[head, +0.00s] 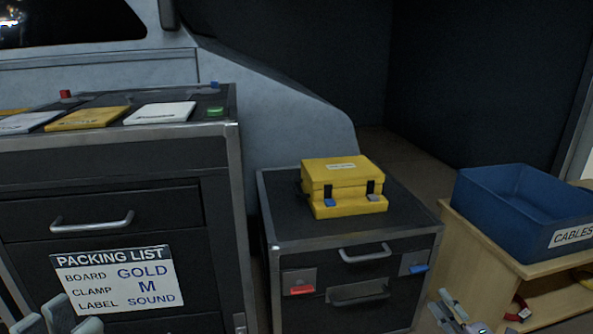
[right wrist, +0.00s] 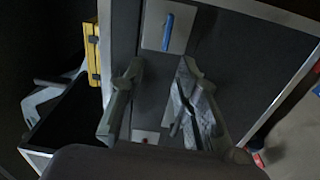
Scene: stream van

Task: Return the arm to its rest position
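My right gripper (head: 452,312) is at the bottom of the head view, in front of and to the right of the small dark cabinet (head: 300,232). In the right wrist view its two fingers (right wrist: 160,105) stand apart with nothing between them, facing the cabinet front (right wrist: 155,75). My left gripper (head: 62,322) shows only its grey fingertips at the bottom left edge. They look apart, with nothing seen between them; the rest is cut off.
A yellow case (head: 338,172) stands shut on the small cabinet. A blue bin (head: 490,205) labelled CABLES sits on a wooden shelf unit (head: 462,250) at right. A larger drawer cabinet (head: 120,165) with a packing list (head: 118,280) is at left.

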